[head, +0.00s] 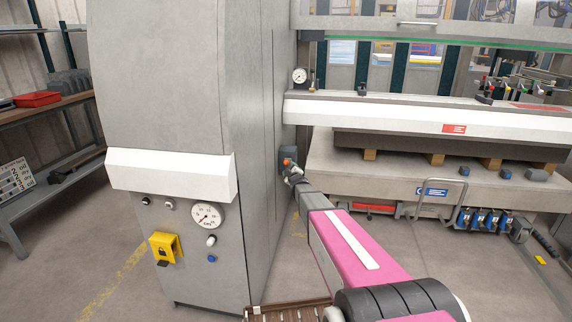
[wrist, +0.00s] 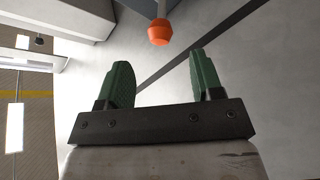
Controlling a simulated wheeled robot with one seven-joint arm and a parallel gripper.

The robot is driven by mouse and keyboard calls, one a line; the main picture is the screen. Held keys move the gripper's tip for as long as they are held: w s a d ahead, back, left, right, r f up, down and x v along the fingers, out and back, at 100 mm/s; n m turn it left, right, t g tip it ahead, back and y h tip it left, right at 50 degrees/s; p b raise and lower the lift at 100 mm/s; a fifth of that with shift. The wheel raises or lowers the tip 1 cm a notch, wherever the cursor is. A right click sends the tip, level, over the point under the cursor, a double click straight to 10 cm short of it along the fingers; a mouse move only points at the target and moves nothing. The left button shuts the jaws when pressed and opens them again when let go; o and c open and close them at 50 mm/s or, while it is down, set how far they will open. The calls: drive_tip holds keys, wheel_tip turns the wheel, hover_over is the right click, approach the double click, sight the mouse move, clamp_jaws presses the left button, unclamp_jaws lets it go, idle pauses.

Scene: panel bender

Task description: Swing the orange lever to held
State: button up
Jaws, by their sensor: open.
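In the head view a small orange part (head: 287,162) shows by a dark grey box (head: 287,151) on the side of the tall grey cabinet. My gripper (wrist: 160,62) is open, with its two green fingers apart and nothing between them. The knob lies just beyond the fingertips, roughly centred between them, apart from both. In the head view my arm reaches to the cabinet side and partly hides the lever. The lever's marked positions cannot be read.
The tall grey cabinet (head: 160,75) stands left of my arm, with a gauge (head: 208,216) and yellow lock box (head: 165,247) on its front. The bender's white beam (head: 400,116) and bed (head: 350,180) stand at the right. Open floor (head: 480,260) lies at front right.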

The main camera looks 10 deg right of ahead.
sight(287, 164)
drive_tip(key=w, duration=0.5)
drive_tip(key=w+a, duration=0.1)
drive_tip(key=w, duration=0.2)
drive_tip(key=shift+w, duration=0.25)
drive_tip(key=shift+c, duration=0.2)
clamp_jaws()
